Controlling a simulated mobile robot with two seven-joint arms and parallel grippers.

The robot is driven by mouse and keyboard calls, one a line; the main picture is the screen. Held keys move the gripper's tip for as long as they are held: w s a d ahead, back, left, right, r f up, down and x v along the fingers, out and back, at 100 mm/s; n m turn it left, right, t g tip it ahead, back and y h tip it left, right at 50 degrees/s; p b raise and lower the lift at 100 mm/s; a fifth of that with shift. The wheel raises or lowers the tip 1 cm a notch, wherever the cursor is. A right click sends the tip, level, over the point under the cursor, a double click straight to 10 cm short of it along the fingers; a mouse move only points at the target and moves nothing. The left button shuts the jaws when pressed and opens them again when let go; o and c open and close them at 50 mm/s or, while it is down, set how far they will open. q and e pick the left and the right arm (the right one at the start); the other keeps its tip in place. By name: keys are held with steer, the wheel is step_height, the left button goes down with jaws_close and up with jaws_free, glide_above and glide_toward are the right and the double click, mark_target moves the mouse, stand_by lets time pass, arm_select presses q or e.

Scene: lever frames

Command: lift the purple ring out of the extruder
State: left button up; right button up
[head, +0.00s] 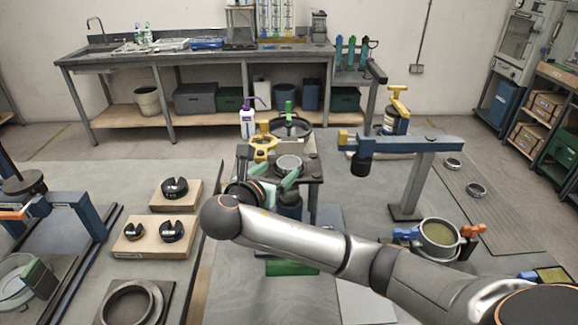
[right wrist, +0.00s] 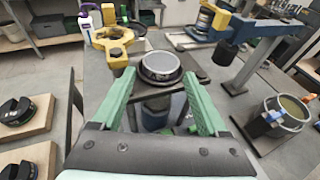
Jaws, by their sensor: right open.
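I cannot make out a purple ring in either view, and I cannot tell which fixture is the extruder. My right gripper (head: 289,163) is open, with its green fingers spread and nothing held between them. In the right wrist view the gap between its fingertips (right wrist: 158,74) lies over a round grey piece with a dark rim (right wrist: 160,66). That round piece stands on a dark bench, and I cannot tell whether the fingers touch it. A yellow clamp-like fixture (right wrist: 113,40) is just beyond the left finger; it also shows in the head view (head: 264,147). My left gripper is not in view.
A blue-armed lever frame (head: 400,144) stands right of the bench. A grey pot with blue and orange clamps (head: 440,238) sits nearer. Wooden blocks with slotted black discs (head: 174,188) lie left. A white bottle with purple top (head: 247,120) stands behind.

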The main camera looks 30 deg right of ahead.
mark_target(292, 159)
steer(key=x, duration=0.5)
steer(key=c, duration=1.1)
steer(key=shift+r, duration=0.15)
